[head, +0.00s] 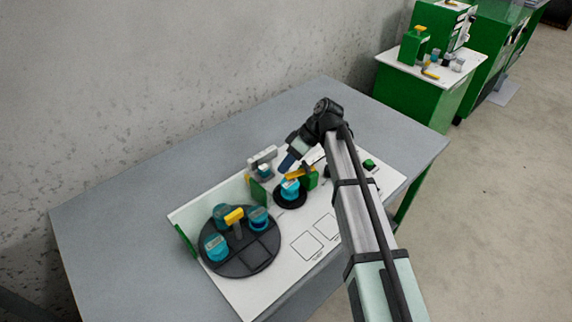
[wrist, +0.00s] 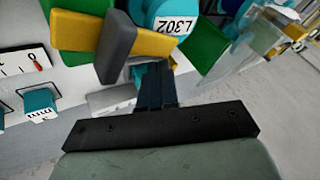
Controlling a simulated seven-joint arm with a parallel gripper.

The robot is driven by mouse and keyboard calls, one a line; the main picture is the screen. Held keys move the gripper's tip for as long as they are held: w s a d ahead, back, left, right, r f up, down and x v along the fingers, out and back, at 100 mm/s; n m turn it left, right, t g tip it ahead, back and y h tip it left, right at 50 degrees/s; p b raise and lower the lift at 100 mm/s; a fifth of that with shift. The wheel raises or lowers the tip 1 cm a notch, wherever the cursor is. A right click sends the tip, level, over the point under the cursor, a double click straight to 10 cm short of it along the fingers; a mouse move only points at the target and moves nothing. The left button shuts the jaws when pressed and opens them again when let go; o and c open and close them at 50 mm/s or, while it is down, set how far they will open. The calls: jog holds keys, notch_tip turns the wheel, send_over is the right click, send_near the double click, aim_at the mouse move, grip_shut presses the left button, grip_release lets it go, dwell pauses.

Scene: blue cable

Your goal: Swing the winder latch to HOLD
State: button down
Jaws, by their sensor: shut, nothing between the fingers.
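The winder is near the middle of the white board in the head view, with a teal spool (head: 290,190) on a small black disc (head: 290,201) between green blocks. A yellow latch bar (head: 299,173) crosses above the spool. In the wrist view the yellow bar (wrist: 82,38) carries an upright grey piece (wrist: 116,50), and the spool behind it (wrist: 178,22) reads L302. My gripper (head: 287,163) is shut and empty, just beside the winder. Its dark blue fingers (wrist: 155,80) are close below the bar and grey piece; I cannot tell whether they touch. No HOLD mark is readable.
A black round tray (head: 245,262) with several teal spools and a yellow-topped handle (head: 234,216) stands to the left. A grey fixture (head: 262,161) is behind the winder. A green button (head: 369,163) is to the right. The grey table (head: 115,220) is clear at far left.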

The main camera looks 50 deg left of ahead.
jog(key=shift+a, duration=0.15)
jog(key=shift+w+a, duration=0.25)
jog(key=shift+a, duration=0.3)
jog(key=a, duration=0.1)
jog(key=w+a, duration=0.1)
jog(key=a, duration=0.1)
jog(key=shift+w+r, duration=0.15)
jog(key=shift+r, duration=0.15)
jog(key=w+a+r, duration=0.2)
jog(key=w+r, duration=0.2)
jog(key=r, duration=0.3)
jog(key=shift+w+a+r, duration=0.2)
jog(key=shift+a, duration=0.2)
